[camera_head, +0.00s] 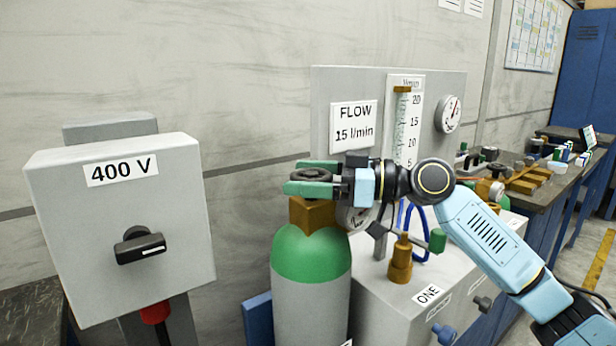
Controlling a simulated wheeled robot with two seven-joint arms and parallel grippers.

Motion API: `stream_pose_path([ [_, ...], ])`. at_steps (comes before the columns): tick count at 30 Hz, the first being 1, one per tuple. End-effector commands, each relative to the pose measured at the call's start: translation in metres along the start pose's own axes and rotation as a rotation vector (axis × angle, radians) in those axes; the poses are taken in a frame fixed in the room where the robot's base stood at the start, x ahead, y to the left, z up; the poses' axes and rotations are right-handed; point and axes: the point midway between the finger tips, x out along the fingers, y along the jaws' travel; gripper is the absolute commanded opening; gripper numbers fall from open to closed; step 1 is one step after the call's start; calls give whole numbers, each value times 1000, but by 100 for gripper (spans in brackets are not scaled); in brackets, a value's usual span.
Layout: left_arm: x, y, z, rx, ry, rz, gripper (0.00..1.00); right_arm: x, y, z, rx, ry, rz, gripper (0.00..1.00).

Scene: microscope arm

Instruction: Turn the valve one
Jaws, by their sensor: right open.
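The label ONE (427,295) is on the top of a light grey cabinet (375,300). A brass fitting (400,262) with a green knob (437,240) on its side stands behind that label. My right gripper (305,177) is open, away to the left of this fitting, above a gas cylinder (310,255) with a green shoulder. Its green fingers are at the height of the cylinder's brass valve block (312,214), around or just above its top; contact cannot be told. My right arm crosses in front of the panel. My left gripper is not in view.
A grey 400 V box (118,225) with a black rotary switch stands at the left. A panel with a FLOW sign (353,125), a flow tube (404,120) and a gauge (448,114) rises behind my gripper. A cluttered workbench (565,180) is at the right.

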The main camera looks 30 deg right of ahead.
Motion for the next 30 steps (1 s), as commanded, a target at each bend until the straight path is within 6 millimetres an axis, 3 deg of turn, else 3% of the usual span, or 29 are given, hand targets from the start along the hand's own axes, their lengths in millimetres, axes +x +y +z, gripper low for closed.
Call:
stream_pose_path([
  [6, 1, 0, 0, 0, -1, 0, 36, -2, 0, 1, 2, -1, -1, 86],
  [11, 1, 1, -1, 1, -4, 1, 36, -16, 0, 2, 4, -2, 0, 86],
  [15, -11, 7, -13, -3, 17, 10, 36, -37, 0, 3, 4, -2, -1, 86],
  [30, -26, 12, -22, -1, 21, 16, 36, -114, 0, 0, 2, 1, 1, 86],
])
